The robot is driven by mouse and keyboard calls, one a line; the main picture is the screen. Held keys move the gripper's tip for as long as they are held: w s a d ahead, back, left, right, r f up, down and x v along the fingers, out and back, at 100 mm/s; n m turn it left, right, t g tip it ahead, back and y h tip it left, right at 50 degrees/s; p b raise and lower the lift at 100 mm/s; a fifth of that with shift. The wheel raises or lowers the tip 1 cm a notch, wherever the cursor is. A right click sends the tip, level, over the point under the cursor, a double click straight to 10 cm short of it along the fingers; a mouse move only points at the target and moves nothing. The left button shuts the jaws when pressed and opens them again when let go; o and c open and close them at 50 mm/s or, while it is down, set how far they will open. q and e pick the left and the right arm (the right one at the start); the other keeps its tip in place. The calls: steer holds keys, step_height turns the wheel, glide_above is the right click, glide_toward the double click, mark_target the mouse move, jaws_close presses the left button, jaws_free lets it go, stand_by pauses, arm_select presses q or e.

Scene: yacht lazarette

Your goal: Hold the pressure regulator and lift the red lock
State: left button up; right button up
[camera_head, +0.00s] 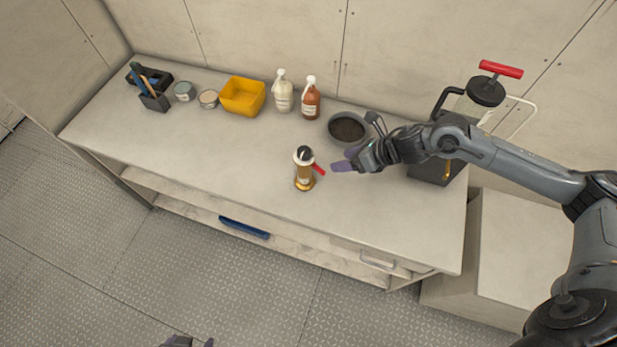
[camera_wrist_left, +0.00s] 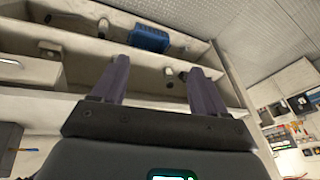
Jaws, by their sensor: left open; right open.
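The pressure regulator (camera_head: 304,170) stands upright on the workbench, with a black cap, an amber-brown body and a brassy base. Its red lock (camera_head: 319,170) sticks out on the right side. My right gripper (camera_head: 343,162) is open, with purple fingers, just right of the red lock; it looks empty and apart from it. My left gripper (camera_head: 188,342) barely shows at the bottom edge of the head view, over the floor. In the left wrist view its two purple fingers (camera_wrist_left: 158,82) are spread with nothing between them, facing the shelves.
The workbench (camera_head: 220,155) is clear left of the regulator. Along its back stand a yellow bin (camera_head: 242,96), a white bottle (camera_head: 283,92), a brown bottle (camera_head: 311,99) and a dark bowl (camera_head: 347,129). A red-handled pump container (camera_head: 480,100) stands at the right. A blue case (camera_head: 244,228) lies on the shelf below.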

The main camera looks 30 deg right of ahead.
arm_select(q)
steer(key=d+f+m+h, duration=0.2)
steer(key=d+f+m, duration=0.4)
steer(key=d+m, duration=0.5)
steer(key=w+d+r+m+t+h, duration=0.1)
steer(key=w+d+m, duration=0.1)
steer(key=d+m, duration=0.8)
steer(key=w+d+m+t+h, duration=0.2)
steer(key=d+m, duration=0.1)
steer(key=d, duration=1.3)
steer(key=m+t+h, duration=0.1)
steer(key=m+t, duration=0.5)
steer(key=m, duration=0.4)
glide_toward(304, 156)
steer(key=x, duration=1.2)
steer(key=shift+d, duration=0.1)
